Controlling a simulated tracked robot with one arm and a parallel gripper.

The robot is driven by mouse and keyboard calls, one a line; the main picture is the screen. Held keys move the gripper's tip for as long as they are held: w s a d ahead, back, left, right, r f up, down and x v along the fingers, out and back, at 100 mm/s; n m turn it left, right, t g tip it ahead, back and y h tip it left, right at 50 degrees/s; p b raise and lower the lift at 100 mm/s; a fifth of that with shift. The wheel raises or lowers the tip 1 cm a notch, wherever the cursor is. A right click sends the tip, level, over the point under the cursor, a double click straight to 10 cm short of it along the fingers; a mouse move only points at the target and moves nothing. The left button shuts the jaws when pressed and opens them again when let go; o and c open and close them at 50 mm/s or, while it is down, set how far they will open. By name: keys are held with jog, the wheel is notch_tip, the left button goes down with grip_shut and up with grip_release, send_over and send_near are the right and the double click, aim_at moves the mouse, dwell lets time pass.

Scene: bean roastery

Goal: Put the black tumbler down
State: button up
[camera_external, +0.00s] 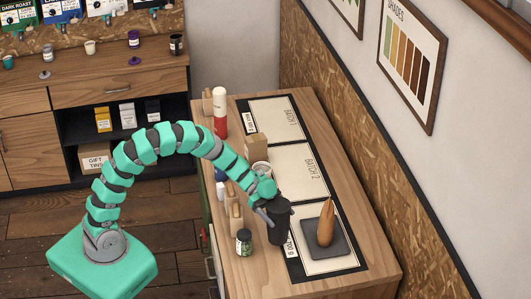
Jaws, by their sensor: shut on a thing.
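The black tumbler (279,222) is upright at the wooden counter (354,282), over the left edge of the front panel of a long black-bordered mat (316,266). My gripper (268,209) reaches it from the left and is shut on its upper part. The tumbler hides part of the mat's front label. I cannot tell whether its base touches the counter or hangs just above it.
A dark slab (337,254) with a tall brown cone (326,223) stands right of the tumbler. A jar (243,242) stands at its left. A white cup (262,170), a cardboard box (255,147) and a red-and-white bottle (220,112) stand farther back. The mat's middle panel (300,172) is clear.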

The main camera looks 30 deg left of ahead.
aim_at(285, 230)
jog(key=shift+f, duration=1.9)
jog(key=o, duration=1.4)
jog(key=shift+o, duration=0.2)
jog(key=v, duration=0.7)
jog(key=shift+a, duration=0.25)
jog(key=shift+w, duration=0.1)
